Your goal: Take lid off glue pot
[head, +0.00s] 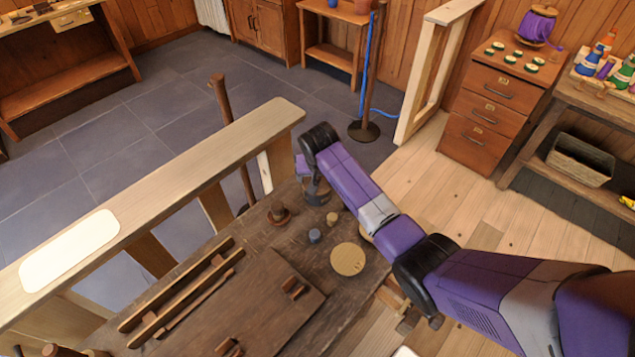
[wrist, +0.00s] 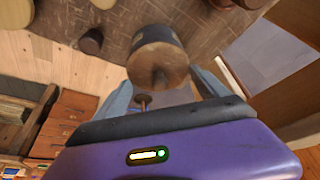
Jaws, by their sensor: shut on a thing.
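The glue pot (head: 318,196) is a dark round pot at the far corner of the dark workbench (head: 262,265). In the wrist view the pot's dark side (wrist: 152,34) shows with its round brown lid (wrist: 146,62) facing me, a darker spot near the lid's middle. My gripper (head: 315,182) is over the pot, and in the wrist view its fingers (wrist: 166,80) lie on either side of the lid, shut on it. The lid seems to sit on the pot; I see no gap, though the arm hides part of the pot in the head view.
On the bench near the pot stand a brown turned piece (head: 278,213), a small blue-grey cylinder (head: 314,236), a small wooden peg (head: 332,219) and a pale round disc (head: 347,259). A pale rail (head: 160,190) runs along the bench's far left side.

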